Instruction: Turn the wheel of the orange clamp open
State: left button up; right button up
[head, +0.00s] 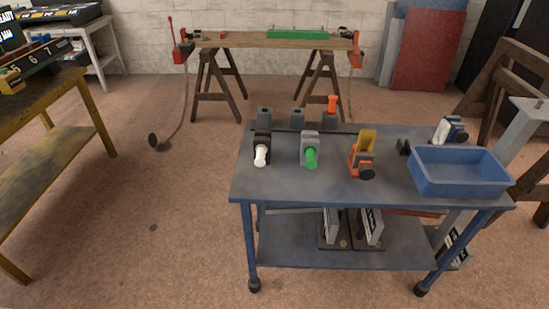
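An orange clamp (355,160) stands on the blue workbench, right of the middle. Its dark round wheel (367,174) is on the near side, facing me. A yellow piece (367,140) stands upright at the top of the clamp; I cannot tell how tightly it is held. Neither of my grippers is in view.
On the blue workbench (300,187) stand a black holder with a white piece (260,156), a grey holder with a green piece (311,158), and grey blocks behind, one with an orange piece (332,104). A blue bin (460,184) sits right. The front edge is clear.

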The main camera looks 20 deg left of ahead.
aim_at(365, 173)
jog(key=i+l+u, duration=0.2)
jog(key=u, duration=0.3)
jog(key=i+l+u, duration=0.1)
jog(key=l+u, duration=0.35)
jog(key=i+l+u, duration=0.1)
jog(key=l+u, duration=0.15)
jog(key=u, duration=0.25)
jog(key=l+u, duration=0.45)
